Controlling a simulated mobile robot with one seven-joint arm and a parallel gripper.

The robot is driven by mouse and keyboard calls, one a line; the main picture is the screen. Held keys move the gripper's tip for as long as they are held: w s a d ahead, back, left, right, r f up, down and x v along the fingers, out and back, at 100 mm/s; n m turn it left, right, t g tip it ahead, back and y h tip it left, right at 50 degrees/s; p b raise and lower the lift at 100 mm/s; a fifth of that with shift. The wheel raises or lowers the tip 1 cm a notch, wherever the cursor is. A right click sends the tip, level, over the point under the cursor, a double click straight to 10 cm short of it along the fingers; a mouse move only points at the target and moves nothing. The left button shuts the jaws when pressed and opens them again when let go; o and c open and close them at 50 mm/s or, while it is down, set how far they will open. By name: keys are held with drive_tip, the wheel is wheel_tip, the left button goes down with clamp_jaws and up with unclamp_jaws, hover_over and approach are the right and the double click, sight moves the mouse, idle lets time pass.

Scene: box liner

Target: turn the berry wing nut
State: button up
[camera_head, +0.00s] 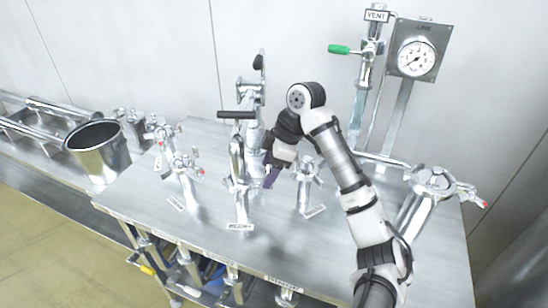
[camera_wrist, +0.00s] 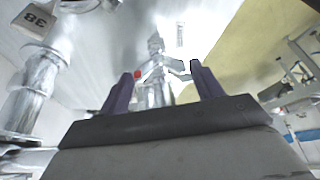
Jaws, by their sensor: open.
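My gripper (camera_head: 271,177) is over the middle of the steel table, its purple fingers pointing down and partly hidden by my arm. In the wrist view my gripper (camera_wrist: 162,88) is open and empty. A metal clamp fitting (camera_wrist: 154,72) with a red-tipped lever shows beyond and between the fingers, apart from them. In the head view several similar fittings stand on posts: a left one (camera_head: 183,162), a middle one (camera_head: 306,172) beside my gripper, and a right one (camera_head: 436,180). Their small labels are too blurred to read, so I cannot tell which bears the berry wing nut.
A tall post with a black crank handle (camera_head: 236,115) stands just left of my gripper. A gauge panel (camera_head: 416,52) and a green-handled valve (camera_head: 340,49) stand behind. A steel pot (camera_head: 97,150) is at the left. The table front (camera_head: 265,258) is mostly bare.

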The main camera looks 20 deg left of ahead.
drive_tip(key=b+v, duration=0.2)
drive_tip(key=v, duration=1.1)
drive_tip(key=shift+d+r, duration=0.25)
drive_tip(key=shift+r, duration=0.05)
drive_tip(key=shift+f, duration=0.1)
